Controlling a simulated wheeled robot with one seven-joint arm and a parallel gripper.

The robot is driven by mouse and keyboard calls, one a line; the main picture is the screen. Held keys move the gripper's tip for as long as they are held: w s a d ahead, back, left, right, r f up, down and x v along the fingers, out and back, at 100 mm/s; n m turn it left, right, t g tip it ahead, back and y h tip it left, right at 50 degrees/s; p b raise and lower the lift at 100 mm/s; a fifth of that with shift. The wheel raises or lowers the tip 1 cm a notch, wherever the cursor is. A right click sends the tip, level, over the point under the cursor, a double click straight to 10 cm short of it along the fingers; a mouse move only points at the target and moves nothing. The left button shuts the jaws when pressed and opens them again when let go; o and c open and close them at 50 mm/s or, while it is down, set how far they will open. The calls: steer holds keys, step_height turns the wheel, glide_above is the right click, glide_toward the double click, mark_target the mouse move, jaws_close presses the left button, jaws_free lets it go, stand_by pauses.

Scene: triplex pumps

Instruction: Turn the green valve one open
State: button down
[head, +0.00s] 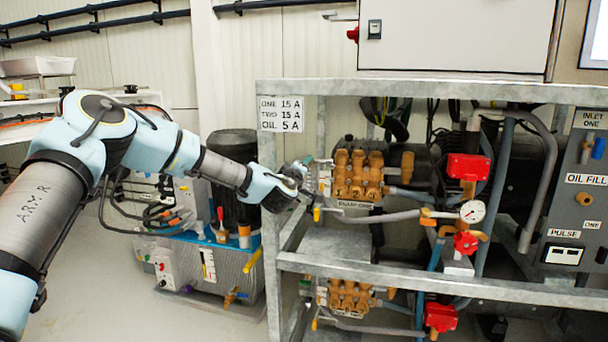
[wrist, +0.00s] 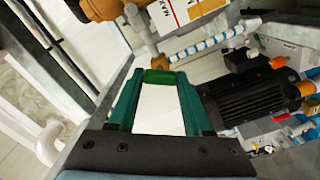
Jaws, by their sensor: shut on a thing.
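The green valve handle (wrist: 158,76) shows in the wrist view as a short dark green piece between the tips of my teal fingers. My gripper (wrist: 160,84) is shut on it, with a finger on each side. A brass fitting and a blue-and-white striped hose are just beyond it. In the head view my gripper (head: 309,198) is at the left end of the upper brass pump (head: 358,174), inside the frame's left opening. The handle is too small and covered there to tell its angle.
The grey metal frame (head: 430,266) has posts and rails close around my gripper. Red valves (head: 468,167), a pressure gauge (head: 473,211) and hoses are to the right. A second brass pump (head: 350,297) sits below. A blue-topped unit (head: 212,270) stands left, behind my arm.

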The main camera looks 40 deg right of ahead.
steer(key=n+b, duration=0.3)
steer(key=n, duration=0.3)
steer(key=shift+f, duration=0.15)
steer(key=shift+n, duration=0.3)
steer(key=shift+c, duration=1.6)
jaws_free()
steer(key=v, duration=1)
steer(key=shift+s+a, duration=0.15)
steer(key=shift+a, duration=0.2)
